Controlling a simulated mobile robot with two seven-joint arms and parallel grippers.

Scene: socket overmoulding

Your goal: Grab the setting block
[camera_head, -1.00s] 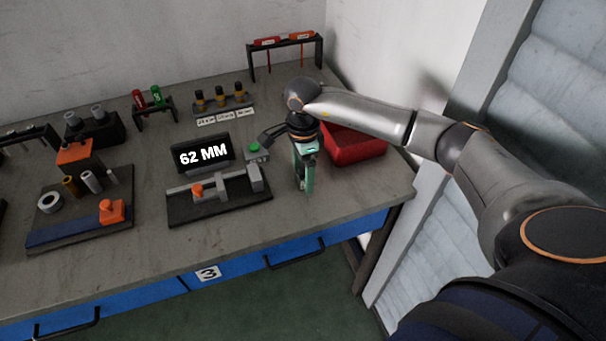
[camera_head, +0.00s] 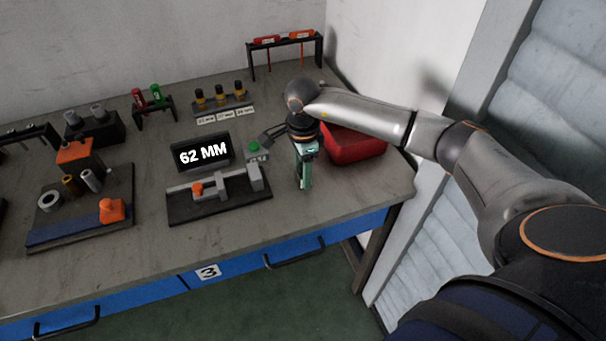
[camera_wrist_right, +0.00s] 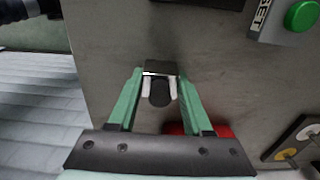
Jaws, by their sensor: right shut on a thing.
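My right gripper (camera_head: 304,181) points down at the bench, to the right of the gauge with the sliding rail. In the right wrist view its green fingers (camera_wrist_right: 160,88) are shut on a small dark block (camera_wrist_right: 161,68), which I take to be the setting block. The block sits between the pale fingertip pads, with a black rounded part facing the camera. In the head view the gripper hides the block. I cannot tell whether the block touches the bench. My left gripper is not in view.
The gauge (camera_head: 220,207) stands left of the gripper, with a "62 MM" display (camera_head: 202,153) behind it and a green button (camera_head: 254,146) nearby. A red bin (camera_head: 357,146) is close behind right. A fixture board (camera_head: 80,232) lies at left. The front bench strip is clear.

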